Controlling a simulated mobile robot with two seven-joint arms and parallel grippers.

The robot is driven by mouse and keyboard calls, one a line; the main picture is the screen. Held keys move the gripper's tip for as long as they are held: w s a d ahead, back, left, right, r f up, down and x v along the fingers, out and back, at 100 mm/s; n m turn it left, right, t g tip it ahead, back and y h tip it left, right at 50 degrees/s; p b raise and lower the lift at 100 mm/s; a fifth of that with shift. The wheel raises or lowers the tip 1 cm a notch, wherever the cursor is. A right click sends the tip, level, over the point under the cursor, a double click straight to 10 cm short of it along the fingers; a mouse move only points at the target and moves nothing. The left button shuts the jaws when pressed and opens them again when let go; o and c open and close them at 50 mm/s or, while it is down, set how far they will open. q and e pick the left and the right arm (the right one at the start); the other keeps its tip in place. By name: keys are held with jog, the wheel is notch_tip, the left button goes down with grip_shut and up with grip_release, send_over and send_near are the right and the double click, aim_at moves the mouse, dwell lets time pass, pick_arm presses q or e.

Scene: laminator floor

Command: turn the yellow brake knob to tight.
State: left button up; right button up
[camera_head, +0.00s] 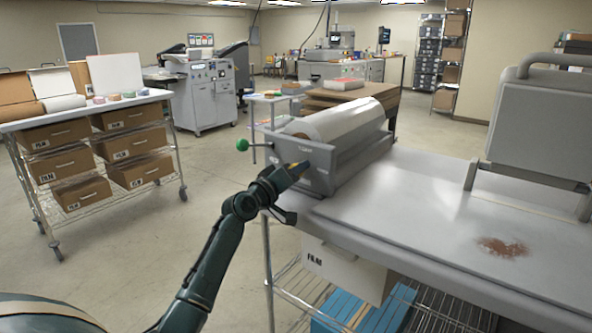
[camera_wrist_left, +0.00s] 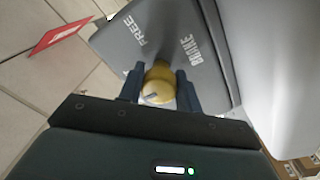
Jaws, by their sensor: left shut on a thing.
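The yellow brake knob (camera_wrist_left: 160,82) sits on the grey end plate (camera_wrist_left: 130,35) of the film roll holder. The plate carries the words FREE and BRAKE in the left wrist view. My left gripper (camera_wrist_left: 158,92) is shut on the knob, with one dark finger on each side. A dark line shows on the knob's face. In the head view, my left gripper (camera_head: 291,171) reaches the near end plate (camera_head: 312,157) and hides most of the knob. Lettering above the gripper there is too small to read surely. My right gripper is in neither view.
A white film roll (camera_head: 340,120) lies in the holder on the grey table (camera_head: 420,205). A green ball handle (camera_head: 242,144) sticks out left of the holder. A grey upright panel (camera_head: 540,120) and a brown powdery patch (camera_head: 503,247) are on the table's right.

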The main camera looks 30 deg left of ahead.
pick_arm(q)
jog(key=shift+f, duration=0.1)
dwell(0.3)
jog(key=o, duration=1)
jog(key=s+a+b, duration=0.1)
jog(key=s+b, duration=0.1)
jog(key=s, duration=1.1)
jog(key=shift+f, duration=0.3)
